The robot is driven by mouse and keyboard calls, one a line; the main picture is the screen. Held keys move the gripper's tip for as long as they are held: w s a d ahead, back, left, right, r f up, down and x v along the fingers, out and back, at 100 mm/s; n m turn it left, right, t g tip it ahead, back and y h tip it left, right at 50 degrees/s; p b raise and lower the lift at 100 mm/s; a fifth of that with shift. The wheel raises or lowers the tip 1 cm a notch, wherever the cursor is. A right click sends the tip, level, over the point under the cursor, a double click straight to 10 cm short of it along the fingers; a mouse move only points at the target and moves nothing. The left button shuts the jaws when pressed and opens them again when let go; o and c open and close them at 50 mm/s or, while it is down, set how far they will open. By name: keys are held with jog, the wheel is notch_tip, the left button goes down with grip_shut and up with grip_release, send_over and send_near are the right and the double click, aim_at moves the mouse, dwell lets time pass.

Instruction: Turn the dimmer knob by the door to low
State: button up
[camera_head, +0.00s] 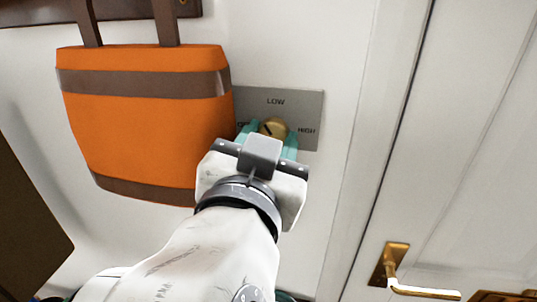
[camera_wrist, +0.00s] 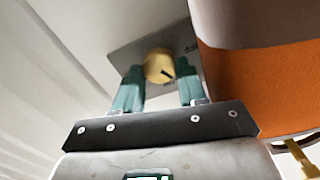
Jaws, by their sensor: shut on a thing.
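The brass dimmer knob (camera_head: 273,126) sits on a grey wall plate (camera_head: 308,107). The plate reads LOW at the top and HIGH at the right; a left label is mostly hidden by my gripper. A dark mark shows on the knob's left part, off the LOW label. In the wrist view the knob (camera_wrist: 157,64) stands between my teal fingertips, its mark at lower right. My gripper (camera_head: 270,138) is shut on the knob, one finger on each side; the gripper body hides the plate's lower part.
An orange bag (camera_head: 150,125) with brown straps hangs just left of the plate, close to my gripper and overlapping the plate's left edge. A white door with a brass handle (camera_head: 391,267) is at right. Bare wall lies between plate and door frame.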

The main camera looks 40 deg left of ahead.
jog(key=m+b, duration=0.3)
jog(key=m, duration=0.2)
jog(key=shift+f+m+b, duration=0.1)
jog(key=shift+m+b, duration=0.2)
jog(key=shift+m, duration=0.4)
jog(key=o, duration=0.8)
jog(key=shift+d, duration=0.1)
jog(key=b+v, duration=0.1)
jog(key=v, duration=0.9)
jog(key=shift+s+d, duration=0.15)
jog(key=shift+s, duration=0.2)
